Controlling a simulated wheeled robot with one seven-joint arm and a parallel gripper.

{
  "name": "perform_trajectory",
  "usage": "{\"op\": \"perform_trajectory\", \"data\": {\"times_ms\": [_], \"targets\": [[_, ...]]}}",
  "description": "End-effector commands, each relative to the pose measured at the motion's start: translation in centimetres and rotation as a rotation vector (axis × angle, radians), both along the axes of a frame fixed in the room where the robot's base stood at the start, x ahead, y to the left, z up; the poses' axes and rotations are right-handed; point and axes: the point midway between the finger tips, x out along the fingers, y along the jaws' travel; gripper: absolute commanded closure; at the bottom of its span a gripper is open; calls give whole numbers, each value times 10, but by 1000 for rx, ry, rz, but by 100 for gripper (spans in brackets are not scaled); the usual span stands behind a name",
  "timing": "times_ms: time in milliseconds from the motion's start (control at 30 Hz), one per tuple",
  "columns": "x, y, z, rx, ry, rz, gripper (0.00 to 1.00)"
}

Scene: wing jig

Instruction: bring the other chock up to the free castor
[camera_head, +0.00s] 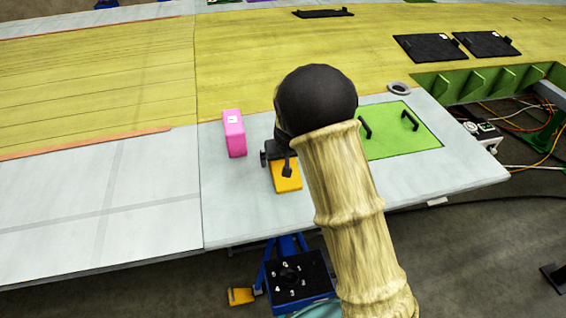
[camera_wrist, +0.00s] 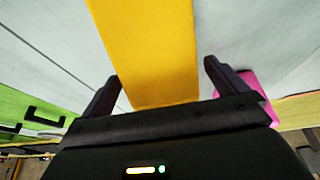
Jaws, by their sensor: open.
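A yellow chock (camera_head: 287,180) lies on the pale wing panel, just right of the pink block. In the wrist view the yellow chock (camera_wrist: 150,45) stretches between the two dark fingers. My gripper (camera_head: 277,166) is open over the chock's far end, a finger to either side, and is not closed on it. Whether the fingers touch it I cannot tell. Another yellow chock (camera_head: 240,296) is on the floor beside the foot of a blue stand (camera_head: 290,246). No castor can be made out clearly; the wing edge and my arm hide part of that area.
The pink block (camera_head: 234,133) stands close left of my gripper and shows in the wrist view (camera_wrist: 252,88). A green panel with black handles (camera_head: 405,138) lies to the right. A black plate with white marks (camera_head: 290,283) is by the stand. The left panel is clear.

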Motion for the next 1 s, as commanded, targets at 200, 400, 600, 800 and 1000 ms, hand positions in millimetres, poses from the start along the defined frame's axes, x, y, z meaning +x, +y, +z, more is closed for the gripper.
{"op": "perform_trajectory", "data": {"times_ms": [200,400,600,800,1000], "targets": [[0,0,0,0,0,0,2],[0,0,0,0,0,0,29],[0,0,0,0,0,0,69],[1,0,2,1,-4,0,85],[1,0,7,1,-5,2,85]]}}
